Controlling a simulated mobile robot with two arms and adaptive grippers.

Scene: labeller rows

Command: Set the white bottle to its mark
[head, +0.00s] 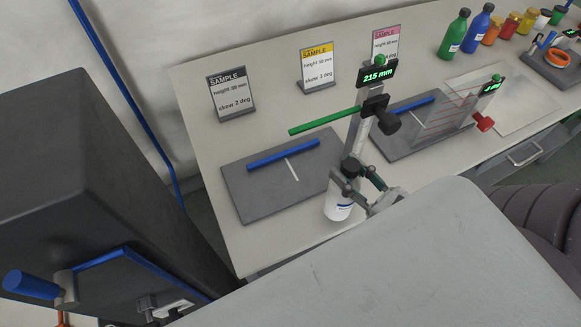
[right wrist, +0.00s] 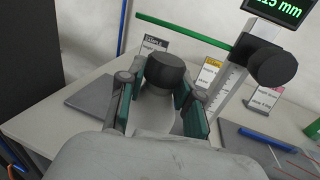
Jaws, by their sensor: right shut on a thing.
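The white bottle (head: 338,208) has a black cap and a blue patch on its label. My right gripper (head: 360,180) is shut on it near the cap, at the front edge of the table. In the right wrist view the fingers (right wrist: 160,95) flank the black cap (right wrist: 168,72). I cannot tell whether the bottle's base touches the table. A grey plate (head: 245,205) lies left of the bottle, with a blue bar (head: 284,154) and a short white line (head: 292,170) on it. My left gripper is not in view.
A height gauge (head: 362,130) reading 215 mm, with a green arm (head: 325,120), stands right behind the bottle. A second gauge (head: 470,108) with a red knob stands further right. Sample cards (head: 231,95) line the back. Coloured bottles (head: 453,35) stand at the back right.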

